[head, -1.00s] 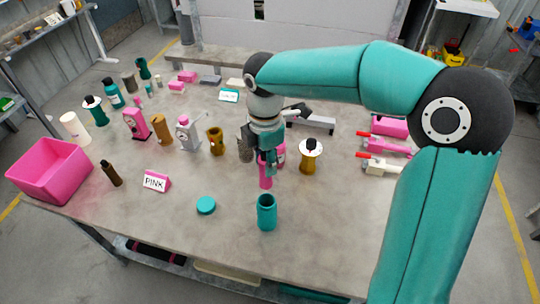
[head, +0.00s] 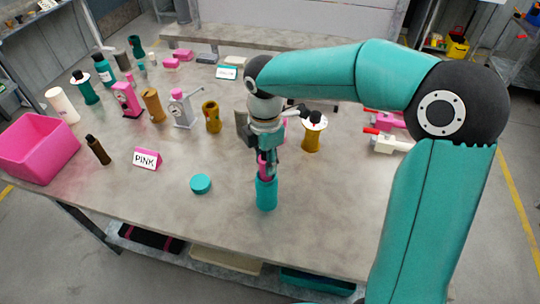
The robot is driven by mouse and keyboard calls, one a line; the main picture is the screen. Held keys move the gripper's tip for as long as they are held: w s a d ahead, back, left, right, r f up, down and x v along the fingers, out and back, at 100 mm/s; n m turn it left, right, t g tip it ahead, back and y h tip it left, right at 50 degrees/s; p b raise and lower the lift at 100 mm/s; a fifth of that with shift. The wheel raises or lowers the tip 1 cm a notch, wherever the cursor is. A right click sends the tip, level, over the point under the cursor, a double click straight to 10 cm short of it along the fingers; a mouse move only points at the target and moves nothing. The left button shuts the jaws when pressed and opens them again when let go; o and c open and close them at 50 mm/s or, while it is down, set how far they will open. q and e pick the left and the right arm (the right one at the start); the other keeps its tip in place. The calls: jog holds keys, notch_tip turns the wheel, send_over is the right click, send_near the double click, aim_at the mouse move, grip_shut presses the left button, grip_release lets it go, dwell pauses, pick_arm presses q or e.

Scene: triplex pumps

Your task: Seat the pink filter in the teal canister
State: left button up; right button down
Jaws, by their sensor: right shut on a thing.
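The teal canister (head: 266,195) stands upright and open-topped near the front middle of the table. My right gripper (head: 266,160) points down directly above it, shut on the pink filter (head: 263,168). The filter shows as a narrow pink strip between the fingers, just at the canister's mouth. Its lower end is hidden, so I cannot tell how far inside it sits. The teal lid (head: 201,184) lies flat on the table to the left of the canister. My left gripper is not in view.
A pink bin (head: 40,146) stands at the left table edge, with a PINK sign (head: 147,159) and a brown bottle (head: 98,150) to its right. A yellow-brown canister (head: 312,136) with a white top stands close behind my right gripper. The front right tabletop is clear.

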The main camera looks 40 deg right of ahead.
jog(key=shift+f, duration=0.45)
jog(key=c, duration=0.7)
grip_release()
jog(key=shift+r, duration=0.1)
